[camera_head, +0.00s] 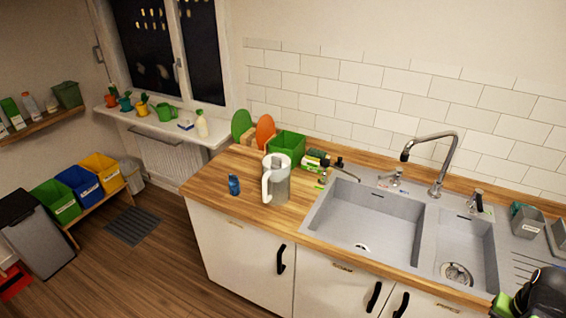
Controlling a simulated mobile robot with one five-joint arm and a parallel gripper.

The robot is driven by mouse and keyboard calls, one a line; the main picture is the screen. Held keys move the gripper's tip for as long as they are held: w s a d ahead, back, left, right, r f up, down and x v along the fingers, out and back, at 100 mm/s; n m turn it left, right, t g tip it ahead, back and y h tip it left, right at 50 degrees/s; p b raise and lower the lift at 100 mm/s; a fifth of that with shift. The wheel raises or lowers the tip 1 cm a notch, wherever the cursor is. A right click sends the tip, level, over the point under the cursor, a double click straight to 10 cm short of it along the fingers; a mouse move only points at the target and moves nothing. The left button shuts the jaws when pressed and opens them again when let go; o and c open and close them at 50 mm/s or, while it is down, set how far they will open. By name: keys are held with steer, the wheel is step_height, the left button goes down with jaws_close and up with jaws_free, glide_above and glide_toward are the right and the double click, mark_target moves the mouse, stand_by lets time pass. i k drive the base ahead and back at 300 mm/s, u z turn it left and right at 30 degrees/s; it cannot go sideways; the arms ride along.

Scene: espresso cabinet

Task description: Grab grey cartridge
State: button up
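I cannot make out a grey cartridge for certain in the head view. A clear jug with a white handle (276,180) stands upright on the wooden worktop, left of the sink. A small dark blue item (234,185) stands on the worktop to the left of the jug. Small boxes with green on them (316,160) sit behind the jug, by the sink's back left corner; their details are too small to read. My gripper is not recognisable in the view.
The double sink (375,215) with a tap (436,160) fills the middle of the worktop (215,183). A green bin (287,146) stands behind the jug. Grey containers (526,220) stand at right. A black and green object (545,294) is cut off at bottom right. Floor at left is partly clear.

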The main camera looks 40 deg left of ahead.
mark_target(276, 162)
steer(key=i, duration=0.75)
steer(key=u, duration=0.55)
steer(key=k, duration=0.1)
steer(key=u, duration=2.45)
steer(key=i, duration=0.85)
steer(key=u, duration=0.2)
steer(key=k, duration=0.8)
steer(key=z, duration=0.2)
steer(key=i, duration=0.95)
steer(key=u, duration=0.05)
